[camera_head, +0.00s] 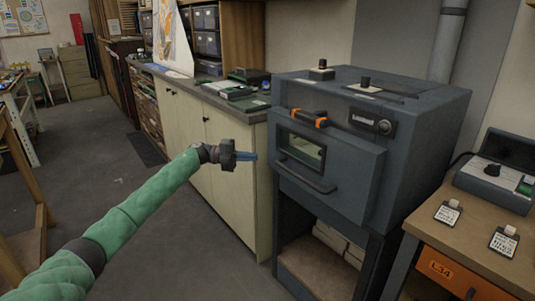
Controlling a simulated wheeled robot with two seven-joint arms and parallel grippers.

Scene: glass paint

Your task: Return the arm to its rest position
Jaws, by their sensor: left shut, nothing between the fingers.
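My left arm, in a green padded sleeve, reaches in from the lower left. Its gripper (250,156) is shut and empty, in front of the pale cabinet and just left of the kiln's door in the picture. The dark grey kiln (420,105) stands at centre right, with its door (325,180) shut. The door has a small window (300,149), a bar handle (304,177) and an orange-ended latch (308,117). I cannot tell whether the gripper touches the kiln. My right gripper does not show.
A wooden bench (468,239) with a grey control box (497,183) and small tags stands at the right. A cabinet (232,195) with a dark worktop runs behind the gripper. A wooden frame (30,195) stands at the far left. The grey floor (95,150) between is mostly clear.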

